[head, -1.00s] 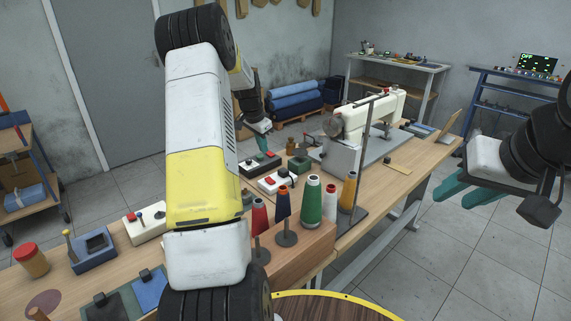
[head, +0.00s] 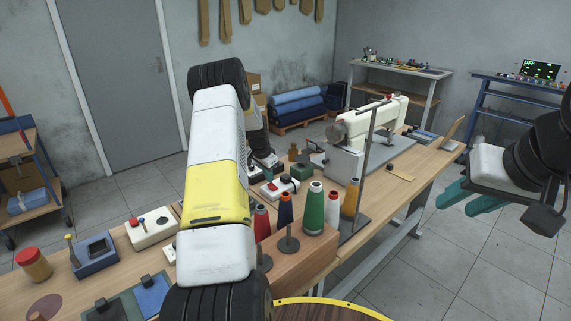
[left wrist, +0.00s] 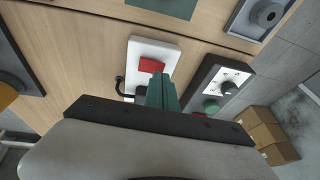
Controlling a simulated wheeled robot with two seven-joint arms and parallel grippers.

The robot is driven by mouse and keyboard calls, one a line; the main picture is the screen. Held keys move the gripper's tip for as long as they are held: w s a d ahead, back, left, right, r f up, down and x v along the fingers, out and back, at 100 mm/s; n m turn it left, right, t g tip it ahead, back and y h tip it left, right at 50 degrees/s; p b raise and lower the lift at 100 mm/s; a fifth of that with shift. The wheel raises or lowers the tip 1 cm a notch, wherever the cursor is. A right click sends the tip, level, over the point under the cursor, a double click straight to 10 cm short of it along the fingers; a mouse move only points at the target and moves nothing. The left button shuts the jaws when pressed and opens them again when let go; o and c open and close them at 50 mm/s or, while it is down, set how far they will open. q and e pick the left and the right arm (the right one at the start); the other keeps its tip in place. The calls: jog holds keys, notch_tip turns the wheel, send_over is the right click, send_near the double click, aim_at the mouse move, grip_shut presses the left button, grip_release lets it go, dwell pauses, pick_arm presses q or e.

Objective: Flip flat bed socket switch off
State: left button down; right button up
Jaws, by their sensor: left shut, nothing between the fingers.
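A white socket box with a red rocker switch (left wrist: 151,65) and a black plug lies on the wooden table under my left gripper. In the head view this white socket box (head: 281,187) sits behind the thread cones, red switch on its left. My left gripper (left wrist: 161,88) is shut and empty, its teal fingers over the box beside the red switch. I cannot tell whether they touch it. In the head view my left arm hides most of that gripper. My right gripper (head: 470,203) is open and empty, off the table's right side.
A dark box with a knob and green button (left wrist: 217,86) lies close beside the socket box. Thread cones (head: 314,210) stand on a wooden block in front. A sewing machine (head: 370,118) stands behind right. Another white switch box (head: 152,229) lies left.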

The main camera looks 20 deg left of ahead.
pick_arm(q)
jog(key=shift+a+f, duration=0.1)
jog(key=shift+f, duration=0.3)
jog(key=shift+w, duration=0.1)
jog(key=shift+w+a+f, duration=0.2)
jog(key=shift+a+f, duration=0.15)
jog(key=shift+f, duration=0.1)
jog(key=shift+s+d+r, duration=0.2)
jog(key=shift+s+d, duration=0.2)
jog(key=shift+d, duration=0.25)
